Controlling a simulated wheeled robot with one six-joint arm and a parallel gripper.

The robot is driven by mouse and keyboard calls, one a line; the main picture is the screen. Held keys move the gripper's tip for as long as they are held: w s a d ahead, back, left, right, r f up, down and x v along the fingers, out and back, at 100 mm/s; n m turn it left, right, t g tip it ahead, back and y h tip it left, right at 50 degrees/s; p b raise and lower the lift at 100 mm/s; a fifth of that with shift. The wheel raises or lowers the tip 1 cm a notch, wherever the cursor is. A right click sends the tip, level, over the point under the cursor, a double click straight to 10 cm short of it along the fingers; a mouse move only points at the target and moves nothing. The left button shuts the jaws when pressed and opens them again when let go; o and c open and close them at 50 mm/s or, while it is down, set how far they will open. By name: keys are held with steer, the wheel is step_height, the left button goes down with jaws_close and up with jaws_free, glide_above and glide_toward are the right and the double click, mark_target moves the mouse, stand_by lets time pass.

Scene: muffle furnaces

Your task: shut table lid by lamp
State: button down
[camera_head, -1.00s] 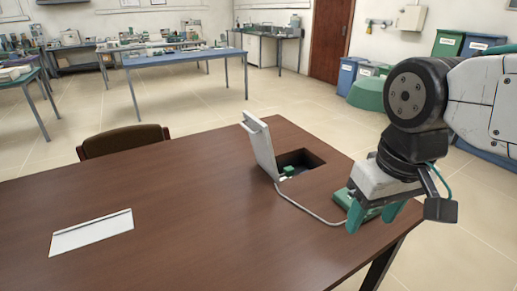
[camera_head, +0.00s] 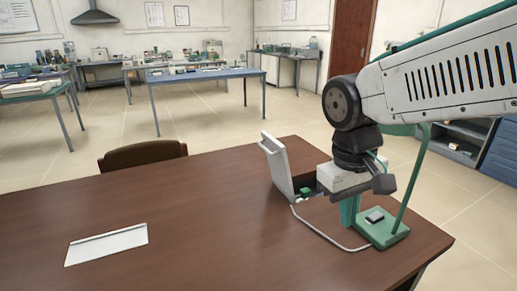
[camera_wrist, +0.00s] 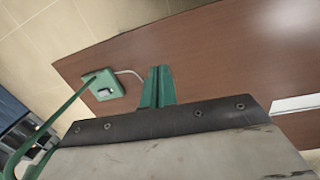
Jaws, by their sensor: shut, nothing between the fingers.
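The white table lid (camera_head: 279,168) by the lamp stands open, nearly upright, at the left edge of its table opening. A small green part (camera_head: 306,193) shows beside its foot; most of the opening is hidden behind my gripper. The green lamp (camera_head: 383,231) stands on the table right of the lid, with its base also in the wrist view (camera_wrist: 101,84). My gripper (camera_head: 349,211) is shut and empty, pointing down between the lid and the lamp base, to the right of the lid and apart from it. Its green fingers lie together in the wrist view (camera_wrist: 157,84).
A second white lid (camera_head: 107,243) lies flat in the brown table (camera_head: 210,215) at the left. A cable (camera_head: 325,237) curves across the table from the open lid to the lamp. A brown chair (camera_head: 142,155) stands behind the table. The table's middle is clear.

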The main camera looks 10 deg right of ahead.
steer(key=w+a+f+t+h, duration=0.15)
steer(key=w+a, duration=0.35)
steer(key=w, duration=0.6)
steer(key=w+a+f+n+t+h, duration=0.15)
steer(key=w+a, duration=0.35)
steer(key=w, duration=0.6)
steer(key=w+a+f+t, duration=0.15)
steer(key=w+a, duration=0.25)
steer(key=w, duration=0.8)
steer(key=w+a+r+m+t, duration=0.2)
steer(key=w+r, duration=0.2)
steer(key=w, duration=0.2)
steer(key=w+d+f, duration=0.6)
steer(key=d+f, duration=0.1)
steer(key=shift+d+f, duration=0.25)
steer(key=shift+f, duration=0.1)
